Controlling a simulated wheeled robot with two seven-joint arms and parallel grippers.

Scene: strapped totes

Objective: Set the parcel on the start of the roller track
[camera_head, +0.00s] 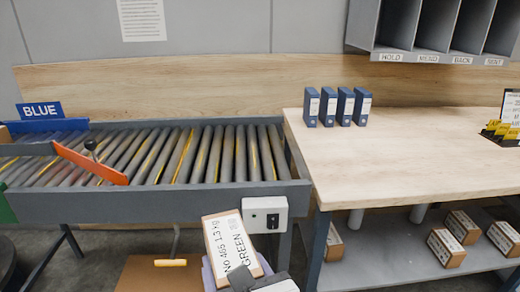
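The parcel (226,243) is a brown carton with a white label reading GREEN, No 405, 1.3 kg. It is tilted at the bottom middle, in front of the roller track's right end. The roller track (238,155) has grey rollers, some with yellow stripes, and a grey front rail. The rollers near its right end are bare. A dark gripper, which looks like my right one (254,280), overlaps the parcel's lower edge and appears shut on it; its fingertips are partly hidden. My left gripper is not in view.
A control box (265,215) sticks out from the rail beside the parcel. An orange bar (90,163) crosses the track at left, near a BLUE sign (40,110). A wooden table (410,150) with blue binders (337,106) adjoins at right. Cartons lie on its lower shelf (390,262).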

